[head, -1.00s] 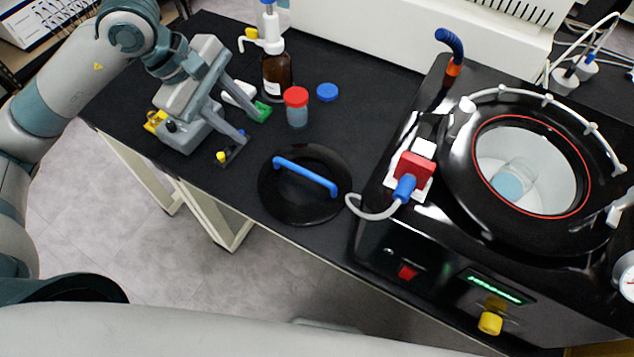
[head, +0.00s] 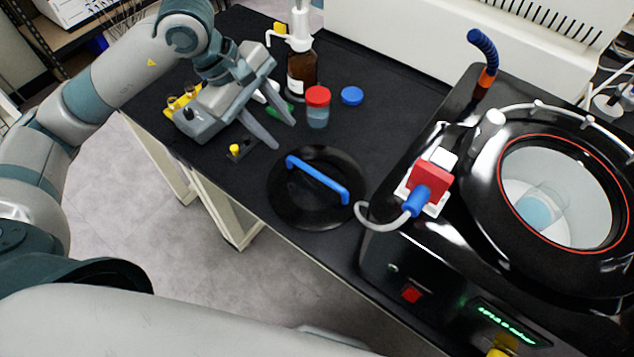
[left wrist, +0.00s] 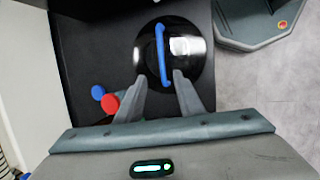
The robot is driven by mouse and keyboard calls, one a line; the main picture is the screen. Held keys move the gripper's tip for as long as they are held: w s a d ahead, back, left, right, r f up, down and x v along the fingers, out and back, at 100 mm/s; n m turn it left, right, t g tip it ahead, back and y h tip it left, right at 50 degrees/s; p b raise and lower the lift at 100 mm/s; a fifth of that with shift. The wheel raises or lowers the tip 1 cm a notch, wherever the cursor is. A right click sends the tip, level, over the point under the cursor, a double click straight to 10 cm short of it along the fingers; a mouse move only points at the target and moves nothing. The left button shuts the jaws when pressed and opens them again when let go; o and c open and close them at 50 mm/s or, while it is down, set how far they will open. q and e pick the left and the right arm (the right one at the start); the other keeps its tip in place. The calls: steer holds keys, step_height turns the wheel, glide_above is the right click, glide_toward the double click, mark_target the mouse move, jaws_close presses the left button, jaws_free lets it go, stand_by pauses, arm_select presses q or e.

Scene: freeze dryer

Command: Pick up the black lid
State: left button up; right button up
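The black lid (head: 285,208) is a round glossy disc lying flat on the black bench, with a blue bar handle (head: 318,180) across its top. In the left wrist view the lid (left wrist: 199,68) lies ahead of the fingers, and the handle (left wrist: 161,55) runs up and down the picture. My left gripper (head: 286,136) is in the air above and behind the lid, up-left of the handle. It is open and empty. In the left wrist view its fingertips (left wrist: 158,76) stand apart, around the handle's lower end in the picture. My right gripper is not in view.
A red-capped jar (head: 317,112), a blue cap (head: 352,96) and a brown pump bottle (head: 301,72) stand behind the lid. The black freeze dryer (head: 455,255) with a round open chamber is on the right; its grey cable (head: 372,226) loops close to the lid's right edge.

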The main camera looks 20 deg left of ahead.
arm_select(q)
steer(key=s+p+x, duration=0.1)
steer(key=x, duration=0.2)
steer(key=p, duration=0.3)
glide_above(315, 173)
steer(key=a, duration=0.3)
step_height(315, 173, down, 8)
steer(key=shift+s+d+r, duration=0.15)
steer(key=shift+s, duration=0.1)
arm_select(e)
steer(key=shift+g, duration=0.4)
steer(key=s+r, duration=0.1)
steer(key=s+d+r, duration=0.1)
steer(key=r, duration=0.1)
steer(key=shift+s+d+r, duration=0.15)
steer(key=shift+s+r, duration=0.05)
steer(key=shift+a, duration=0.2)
